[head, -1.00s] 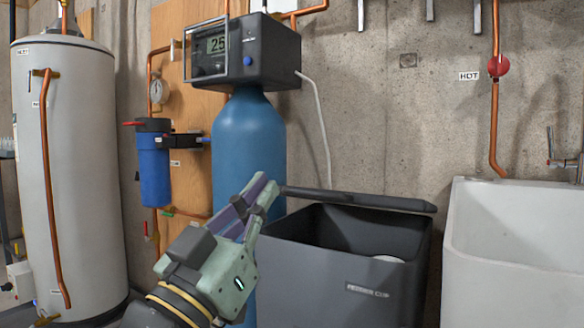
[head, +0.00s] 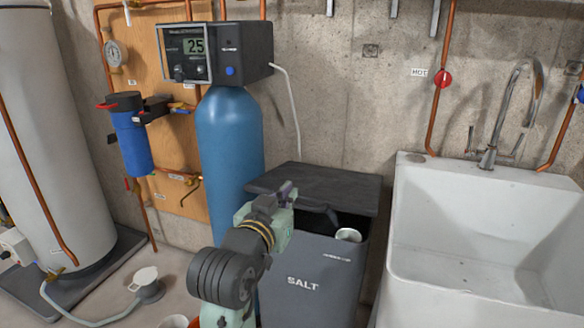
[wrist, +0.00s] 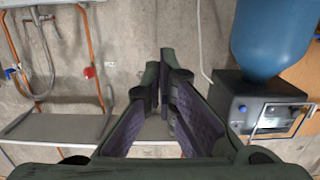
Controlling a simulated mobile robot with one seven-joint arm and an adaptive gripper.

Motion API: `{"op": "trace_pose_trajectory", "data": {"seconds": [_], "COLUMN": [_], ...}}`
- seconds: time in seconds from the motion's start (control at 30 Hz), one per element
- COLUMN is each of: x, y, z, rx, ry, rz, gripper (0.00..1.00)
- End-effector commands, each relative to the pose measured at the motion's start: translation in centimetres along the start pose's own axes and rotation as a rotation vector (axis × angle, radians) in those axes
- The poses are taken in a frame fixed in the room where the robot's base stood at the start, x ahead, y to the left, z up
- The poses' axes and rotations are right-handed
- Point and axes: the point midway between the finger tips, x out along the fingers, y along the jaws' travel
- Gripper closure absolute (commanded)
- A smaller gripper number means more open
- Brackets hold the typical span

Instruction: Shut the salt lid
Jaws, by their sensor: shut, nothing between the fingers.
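The salt bin (head: 305,283) is a dark grey box marked SALT, standing between the blue tank and the sink. Its dark flat lid (head: 325,183) sits over the rear of the bin and is partly open. A dark gap shows under its front edge, with a pale round object (head: 348,235) inside. My gripper (head: 289,190) is at the lid's front left, fingers overlapping the lid in the head view; I cannot tell whether they touch it. In the wrist view the fingers (wrist: 166,75) are shut and empty. The lid is not clear there.
The blue tank (head: 230,145) with its control head stands behind left of the bin. The white sink (head: 480,215) is close on the right. A concrete wall (head: 330,95) is behind. A white-topped float with a hose (head: 147,284) lies on the floor at left.

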Motion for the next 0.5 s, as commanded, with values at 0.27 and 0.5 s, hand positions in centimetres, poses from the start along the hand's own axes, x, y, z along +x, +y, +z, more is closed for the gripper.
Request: {"op": "trace_pose_trajectory", "data": {"seconds": [0.27, 0.5], "x": [1.3, 5.7], "y": [0.7, 0.8], "z": [-0.1, 0.0], "rx": [0.003, 0.002], "ry": [-0.032, -0.033], "rz": [0.009, 0.009], "gripper": [1.0, 1.0]}}
